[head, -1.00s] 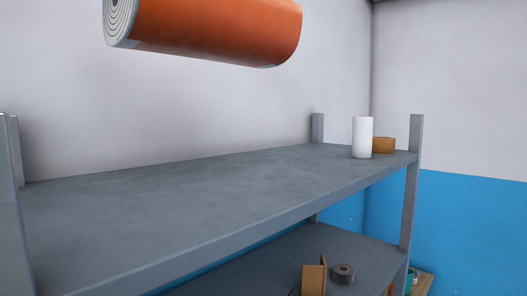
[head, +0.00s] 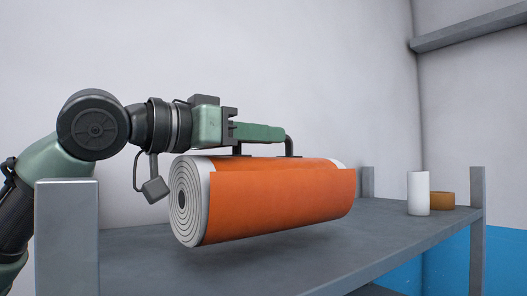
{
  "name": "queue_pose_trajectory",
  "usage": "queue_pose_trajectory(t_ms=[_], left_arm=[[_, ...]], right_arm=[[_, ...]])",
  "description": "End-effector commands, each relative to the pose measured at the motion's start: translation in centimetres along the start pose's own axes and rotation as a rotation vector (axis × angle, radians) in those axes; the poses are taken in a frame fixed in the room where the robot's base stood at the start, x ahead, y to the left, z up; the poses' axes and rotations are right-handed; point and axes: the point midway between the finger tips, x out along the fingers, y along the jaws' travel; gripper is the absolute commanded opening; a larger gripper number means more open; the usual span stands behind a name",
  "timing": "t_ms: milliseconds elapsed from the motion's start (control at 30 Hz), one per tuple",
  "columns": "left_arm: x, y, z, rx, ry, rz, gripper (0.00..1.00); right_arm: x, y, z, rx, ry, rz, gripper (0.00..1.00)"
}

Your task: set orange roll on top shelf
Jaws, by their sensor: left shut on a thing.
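The orange roll (head: 275,200) is a rolled board with a grey-white spiral end facing left. It lies level over the top shelf (head: 380,245), near the middle of the view. My left gripper (head: 264,154) reaches in from the left above the roll and is shut on its upper side. My right gripper is not in view.
Grey posts rise at the near left (head: 67,238) and right (head: 476,230). The shelf between the orange roll and the white cylinder is clear.

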Motion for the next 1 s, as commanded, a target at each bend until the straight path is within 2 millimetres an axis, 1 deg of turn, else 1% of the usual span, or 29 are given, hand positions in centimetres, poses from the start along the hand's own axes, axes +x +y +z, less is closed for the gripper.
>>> queue_pose_trajectory(t_ms=[100,200,567,600,633,667,933,1000], left_arm=[[-0.1,-0.2,1.6,0.000,0.002,-0.003,0.00],[-0.1,-0.1,2.5,0.001,0.002,-0.001,0.00],[0.0,0.0,2.9,0.000,0.004,0.000,0.00],[0.0,-0.1,3.0,0.000,-0.001,-0.001,0.21],[0.0,-0.1,3.0,0.000,-0.001,-0.001,0.29],[0.0,-0.1,3.0,0.000,-0.001,-0.001,0.34],[0.0,-0.1,3.0,0.000,-0.002,-0.001,0.34],[0.0,-0.1,2.7,0.000,-0.001,-0.001,0.34]], right_arm=[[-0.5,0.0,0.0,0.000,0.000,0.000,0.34],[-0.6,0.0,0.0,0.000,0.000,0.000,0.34],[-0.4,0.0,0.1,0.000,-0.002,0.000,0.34],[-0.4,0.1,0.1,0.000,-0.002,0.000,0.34],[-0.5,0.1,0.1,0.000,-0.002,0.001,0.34],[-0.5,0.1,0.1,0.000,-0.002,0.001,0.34],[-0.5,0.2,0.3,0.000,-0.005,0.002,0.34],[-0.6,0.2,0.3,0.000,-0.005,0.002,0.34]])
